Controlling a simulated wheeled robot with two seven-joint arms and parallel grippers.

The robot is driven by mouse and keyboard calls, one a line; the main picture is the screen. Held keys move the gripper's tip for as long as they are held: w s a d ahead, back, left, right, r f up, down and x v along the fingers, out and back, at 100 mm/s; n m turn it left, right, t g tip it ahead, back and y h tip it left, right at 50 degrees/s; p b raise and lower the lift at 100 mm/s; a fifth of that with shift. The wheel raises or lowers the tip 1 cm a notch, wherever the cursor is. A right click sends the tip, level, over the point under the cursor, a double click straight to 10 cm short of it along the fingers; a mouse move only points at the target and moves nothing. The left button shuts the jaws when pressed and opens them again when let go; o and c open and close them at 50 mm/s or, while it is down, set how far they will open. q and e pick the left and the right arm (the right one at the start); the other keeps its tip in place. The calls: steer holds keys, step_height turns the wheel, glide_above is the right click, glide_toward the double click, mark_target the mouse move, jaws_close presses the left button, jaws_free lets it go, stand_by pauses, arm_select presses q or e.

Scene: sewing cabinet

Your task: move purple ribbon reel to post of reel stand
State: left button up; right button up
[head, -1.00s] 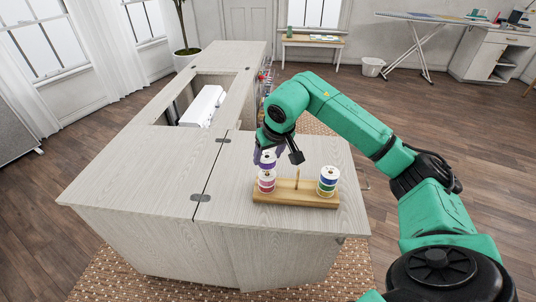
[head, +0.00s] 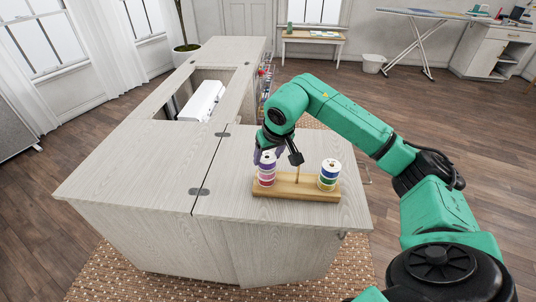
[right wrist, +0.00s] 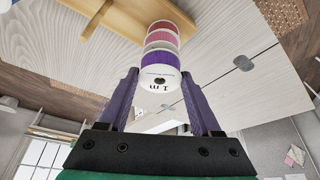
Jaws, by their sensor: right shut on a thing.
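The purple ribbon reel (head: 267,168) is at the left post of the wooden reel stand (head: 296,193), directly above a red-pink reel (head: 266,181). My right gripper (head: 277,160) is shut on the purple reel, with its fingers reaching down around it. In the right wrist view the purple reel (right wrist: 160,66) lies between the two fingertips, its white end face toward the camera, lined up with the red-pink reel beyond. The left post itself is hidden by the reels. My left gripper is not in view.
A stack of blue, green and white reels (head: 329,174) stands on the stand's right end. The thin middle post (head: 297,174) is bare. The stand is on the pale cabinet top (head: 235,170), near its front right edge. A white sewing machine (head: 203,101) sits in the opening behind.

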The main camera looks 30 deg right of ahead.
steer(key=o, duration=1.4)
steer(key=v, duration=1.4)
steer(key=shift+r, duration=0.25)
steer(key=shift+s+f, duration=0.1)
steer(key=shift+s, duration=0.1)
